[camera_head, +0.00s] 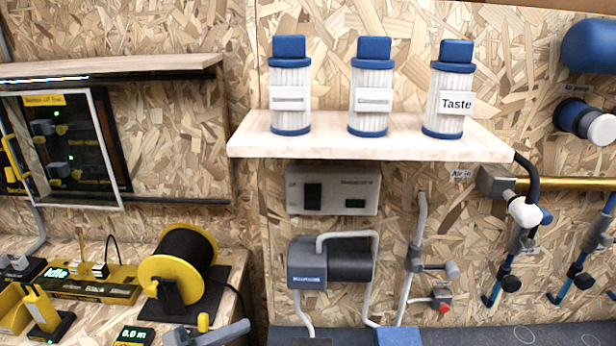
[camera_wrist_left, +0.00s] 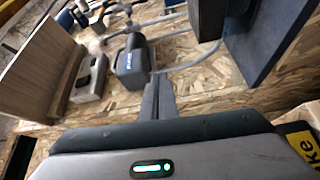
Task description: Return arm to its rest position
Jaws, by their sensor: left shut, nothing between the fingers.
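My left gripper (camera_wrist_left: 159,82) shows in the left wrist view with its narrow fingers closed together and nothing between them. Its grey body with a lit green indicator fills the bottom of that view. The fingers point toward the chipboard wall, and in the picture their tips lie just below the dark grey pump (camera_wrist_left: 131,62); they do not clearly touch it. In the head view I cannot make out the left gripper with certainty. My right gripper is in neither view.
A wooden shelf (camera_head: 360,148) holds three blue-capped bottles. Below it are a grey switch box (camera_head: 333,190), the pump (camera_head: 330,262) and pipes. A yellow cable reel (camera_head: 178,265) stands lower left. Blue-handled hoses hang at right. A dark blue surface (camera_head: 500,337) runs along the bottom.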

